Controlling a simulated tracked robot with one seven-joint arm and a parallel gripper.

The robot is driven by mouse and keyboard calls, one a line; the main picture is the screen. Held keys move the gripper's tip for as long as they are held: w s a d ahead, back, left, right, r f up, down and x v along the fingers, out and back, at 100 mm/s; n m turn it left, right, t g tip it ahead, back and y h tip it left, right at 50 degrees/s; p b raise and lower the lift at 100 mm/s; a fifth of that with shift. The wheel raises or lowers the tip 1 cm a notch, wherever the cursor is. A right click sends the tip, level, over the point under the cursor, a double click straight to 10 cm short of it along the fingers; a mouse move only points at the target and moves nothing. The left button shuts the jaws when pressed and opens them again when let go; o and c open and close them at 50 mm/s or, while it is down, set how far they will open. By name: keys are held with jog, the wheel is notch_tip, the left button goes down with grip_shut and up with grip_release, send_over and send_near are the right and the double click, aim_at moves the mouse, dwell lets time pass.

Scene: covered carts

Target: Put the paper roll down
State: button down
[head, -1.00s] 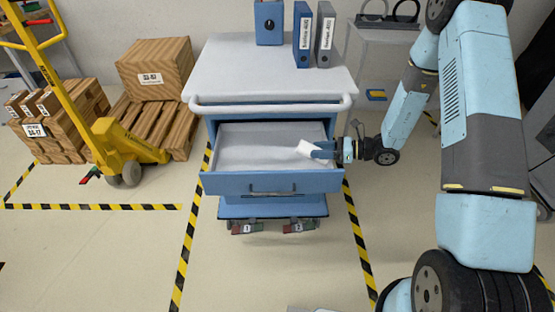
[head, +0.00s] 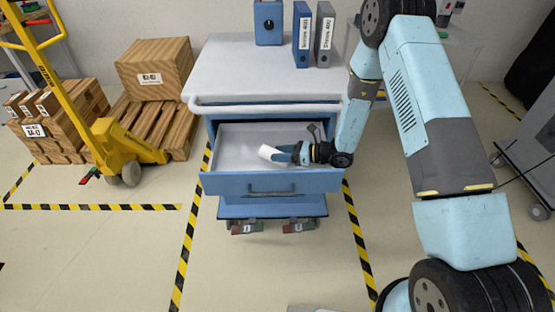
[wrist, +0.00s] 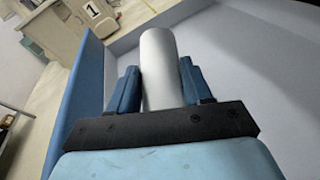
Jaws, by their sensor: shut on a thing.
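The white paper roll (head: 268,152) is held in my gripper (head: 284,156), over the open drawer (head: 230,155) of the cart. In the wrist view the roll (wrist: 162,60) stands out between the two blue fingers of my gripper (wrist: 160,85), which are shut on its sides. The drawer's blue front wall (wrist: 78,85) is at left and its pale floor (wrist: 245,60) lies around the roll. The drawer looks empty otherwise. I cannot tell whether the roll touches the drawer floor.
The cart top (head: 250,75) carries a blue box (head: 269,22), a blue binder (head: 302,35) and a grey binder (head: 324,40). A yellow pallet jack (head: 110,140) and wooden crates (head: 155,68) stand at left. The drawer's left half is clear.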

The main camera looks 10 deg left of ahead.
jog(key=shift+a+f, duration=0.25)
jog(key=shift+f, duration=0.55)
jog(key=shift+a+r+h, duration=0.1)
jog(key=shift+a+h, duration=0.3)
jog(key=shift+h, duration=0.45)
jog(key=shift+a+r+h, duration=0.1)
jog(key=shift+a+h, duration=0.25)
jog(key=shift+h, duration=0.5)
jog(key=shift+d+f, duration=0.1)
jog(key=shift+f, duration=0.8)
jog(key=shift+c, duration=2.3)
grip_release()
jog(key=shift+v, duration=3.75)
